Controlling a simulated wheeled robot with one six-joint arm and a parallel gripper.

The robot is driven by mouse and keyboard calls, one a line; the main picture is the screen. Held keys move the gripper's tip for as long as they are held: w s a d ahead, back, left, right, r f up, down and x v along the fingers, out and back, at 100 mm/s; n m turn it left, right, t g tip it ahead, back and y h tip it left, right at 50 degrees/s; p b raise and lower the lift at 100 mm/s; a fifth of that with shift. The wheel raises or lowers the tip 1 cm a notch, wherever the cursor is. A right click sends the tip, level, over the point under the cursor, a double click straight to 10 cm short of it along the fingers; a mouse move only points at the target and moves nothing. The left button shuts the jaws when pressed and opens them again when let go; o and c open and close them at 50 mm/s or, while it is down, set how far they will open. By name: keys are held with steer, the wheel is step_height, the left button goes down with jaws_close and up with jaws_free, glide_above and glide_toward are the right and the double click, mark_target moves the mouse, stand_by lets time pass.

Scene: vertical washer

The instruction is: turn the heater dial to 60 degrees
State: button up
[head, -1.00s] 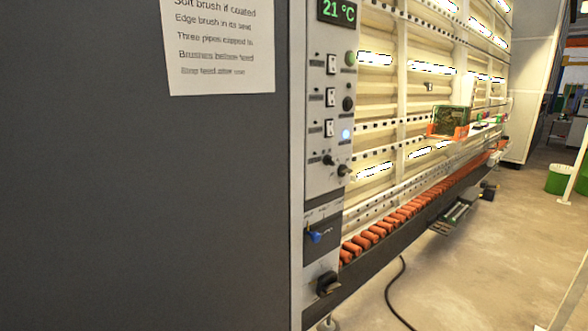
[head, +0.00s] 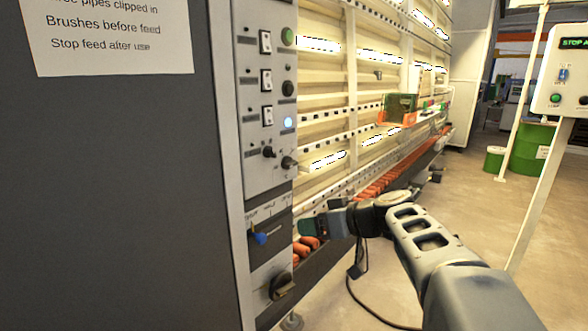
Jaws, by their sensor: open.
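The grey washer control panel (head: 262,110) stands left of the middle. Two small black dials, a left one (head: 268,152) and a right one (head: 288,163), sit low on its upper plate. Their markings are too small to read, so I cannot tell which is the heater dial or its setting. My gripper (head: 308,228) is open, to the right of the panel's lower part. It is below the dials and appears apart from them. Its fingers are small and partly dark against the rollers.
A blue-handled valve (head: 259,237) and a black rotary switch (head: 281,287) are on the lower panel. Rocker switches (head: 267,80) and round buttons (head: 288,88) are above the dials. Orange rollers (head: 308,243) run behind my gripper. A post-mounted box (head: 560,75) stands right.

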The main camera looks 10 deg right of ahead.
mark_target(294, 164)
steer(key=w+d+r+n+t+y, duration=0.25)
steer(key=w+d+r+t, duration=0.3)
steer(key=r, duration=0.35)
steer(key=shift+g+h, duration=0.25)
steer(key=shift+g, duration=0.1)
steer(key=p+x, duration=0.3)
steer(key=x, duration=0.7)
steer(key=shift+w+d+f+p, duration=0.1)
steer(key=shift+w+f+p, duration=0.05)
steer(key=shift+w+p, duration=0.2)
steer(key=shift+p+x, duration=0.3)
steer(key=shift+x, duration=0.6)
steer(key=shift+f, duration=0.1)
steer(key=c, duration=0.9)
